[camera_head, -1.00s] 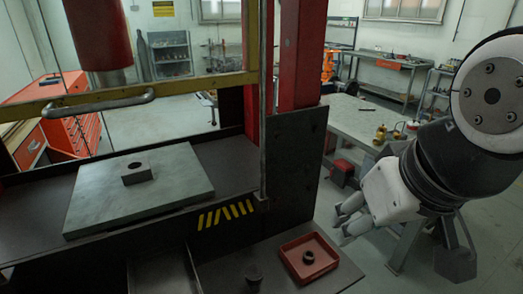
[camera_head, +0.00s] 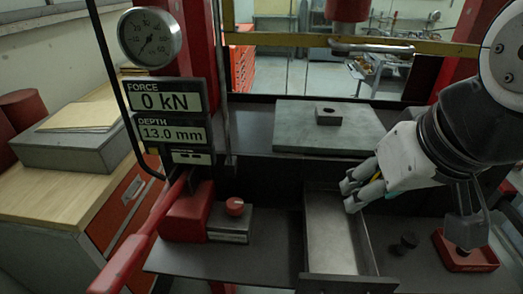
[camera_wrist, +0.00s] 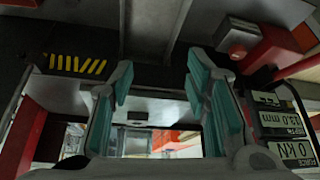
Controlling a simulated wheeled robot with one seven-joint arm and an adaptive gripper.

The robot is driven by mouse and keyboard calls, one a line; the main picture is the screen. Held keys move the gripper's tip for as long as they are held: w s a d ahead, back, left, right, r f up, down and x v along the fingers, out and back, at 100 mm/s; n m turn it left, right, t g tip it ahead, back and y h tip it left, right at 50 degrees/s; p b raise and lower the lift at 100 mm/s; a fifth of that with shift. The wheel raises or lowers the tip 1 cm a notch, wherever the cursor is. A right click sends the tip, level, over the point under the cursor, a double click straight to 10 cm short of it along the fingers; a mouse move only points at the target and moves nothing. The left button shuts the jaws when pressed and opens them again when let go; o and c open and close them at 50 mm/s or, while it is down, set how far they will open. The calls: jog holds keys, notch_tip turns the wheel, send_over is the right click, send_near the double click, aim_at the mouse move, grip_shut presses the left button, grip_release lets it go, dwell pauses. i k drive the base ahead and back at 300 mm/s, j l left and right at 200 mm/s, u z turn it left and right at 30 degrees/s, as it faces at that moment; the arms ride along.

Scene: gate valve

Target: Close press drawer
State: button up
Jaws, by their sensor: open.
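The press drawer (camera_head: 328,232) is a grey metal box below the press bed, pulled out towards me, its inside visible and empty. Its front panel (camera_head: 350,285) is near the bottom edge of the head view. My gripper (camera_head: 354,194) is open and empty, beside and above the drawer's right wall towards its rear; whether it touches the wall I cannot tell. In the wrist view the parted fingers (camera_wrist: 158,95) with teal pads show nothing between them up close. The drawer (camera_wrist: 152,25) shows at the top of that view.
The press bed carries a grey plate (camera_head: 328,135) with a small block (camera_head: 328,116). A red lever (camera_head: 140,240) and a red-knobbed box (camera_head: 230,222) stand left of the drawer. A dark round part (camera_head: 405,243) and red tray (camera_head: 465,250) lie to the right.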

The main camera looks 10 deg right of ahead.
aim_at(339, 258)
jog(key=k+l+u, duration=0.1)
jog(key=l, duration=0.25)
jog(key=k+l, duration=0.2)
jog(key=l, duration=0.15)
jog(key=k+l+u, duration=0.15)
jog(key=l, duration=0.2)
